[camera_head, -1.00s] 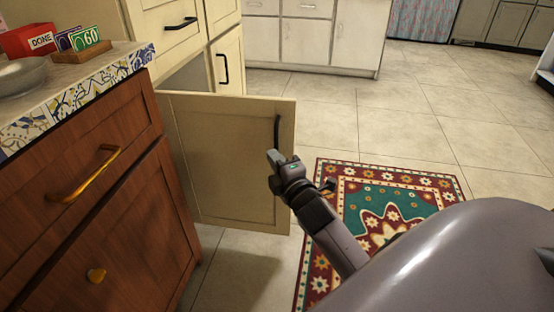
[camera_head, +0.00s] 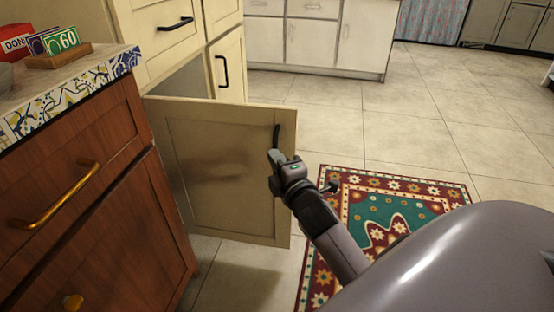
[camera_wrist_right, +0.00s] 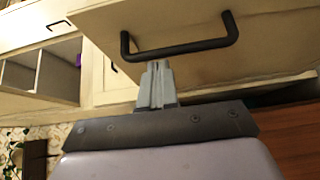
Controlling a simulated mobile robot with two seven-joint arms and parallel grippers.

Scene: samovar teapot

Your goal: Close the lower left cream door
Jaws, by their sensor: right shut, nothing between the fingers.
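The lower left cream door (camera_head: 215,165) stands wide open, swung out from its cabinet, with its panel facing me in the head view. Its dark bar handle (camera_head: 276,134) is near the free right edge. My right gripper (camera_head: 275,158) is at that edge, just below the handle, its fingers shut and empty. In the right wrist view the shut fingers (camera_wrist_right: 157,82) point at the door beside the handle (camera_wrist_right: 182,50), whose bar lies just past the fingertips. I cannot tell whether they touch it. My left gripper is not in view.
A brown wooden cabinet (camera_head: 75,185) with gold handles stands close at the left. The cream cabinet's opening (camera_head: 186,80) shows behind the door. A patterned rug (camera_head: 450,192) lies on the tiled floor at the right. The floor beyond is clear.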

